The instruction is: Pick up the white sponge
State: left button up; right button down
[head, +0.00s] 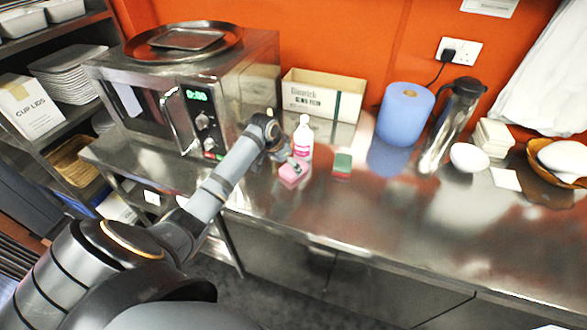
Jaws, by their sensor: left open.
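A green sponge with a reddish lower side (343,163) lies to the right. No plainly white sponge stands out. A flat white square (505,179) lies farther right, too small to identify. My right gripper is out of view.
A white bottle with a pink label (303,137) stands right behind the pink block. The microwave (190,95) is to the left. A blue paper roll (404,114), steel jug (452,125) and white bowl (469,158) stand to the right. The counter's front is clear.

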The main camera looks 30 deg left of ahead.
pick_arm(q)
jog(key=x, duration=0.2)
jog(key=shift+w+d+f, duration=0.1)
jog(key=shift+w+f, duration=0.1)
jog(key=shift+f, duration=0.15)
jog(key=shift+c, duration=0.2)
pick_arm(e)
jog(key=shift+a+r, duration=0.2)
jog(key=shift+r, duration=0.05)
pick_arm(q)
jog(key=shift+c, duration=1.3)
jog(key=c, duration=0.5)
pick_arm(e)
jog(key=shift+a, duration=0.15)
pick_arm(q)
jog(key=shift+r, duration=0.15)
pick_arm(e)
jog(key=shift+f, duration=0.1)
